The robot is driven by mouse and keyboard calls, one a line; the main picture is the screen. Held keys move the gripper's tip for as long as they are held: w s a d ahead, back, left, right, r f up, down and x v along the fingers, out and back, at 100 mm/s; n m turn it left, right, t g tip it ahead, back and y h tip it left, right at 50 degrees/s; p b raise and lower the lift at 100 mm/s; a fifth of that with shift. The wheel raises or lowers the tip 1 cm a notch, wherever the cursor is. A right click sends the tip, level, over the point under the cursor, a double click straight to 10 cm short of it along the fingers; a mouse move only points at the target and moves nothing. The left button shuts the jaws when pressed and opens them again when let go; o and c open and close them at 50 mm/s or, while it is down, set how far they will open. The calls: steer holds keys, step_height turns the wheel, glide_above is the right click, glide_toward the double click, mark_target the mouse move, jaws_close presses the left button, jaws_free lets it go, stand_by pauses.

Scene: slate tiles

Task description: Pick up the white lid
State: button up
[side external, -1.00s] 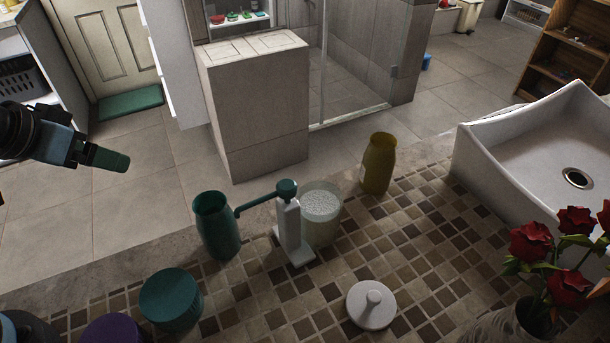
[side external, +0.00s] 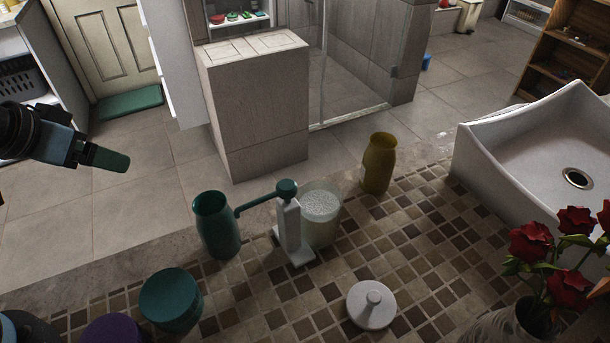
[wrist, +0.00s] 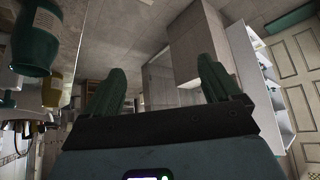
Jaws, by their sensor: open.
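The white lid (side external: 371,304) is round with a knob on top. It lies on the tiled counter in the side external view, at the lower middle right. My gripper (side external: 122,161) is in the air at the left of that view, beyond the counter's far edge and well apart from the lid. In the wrist view my gripper (wrist: 160,90) shows its two green fingers spread apart with nothing between them. I cannot make out the lid in the wrist view.
A green vase (side external: 217,226), a white stand (side external: 289,228), a jar of white bits (side external: 321,213) and a yellow bottle (side external: 379,163) stand along the counter's far side. A teal container (side external: 170,299) is front left. Red roses (side external: 566,255) and a sink (side external: 530,150) are right. Counter around the lid is clear.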

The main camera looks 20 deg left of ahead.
steer(key=shift+o, duration=0.8)
steer(key=shift+r, duration=0.1)
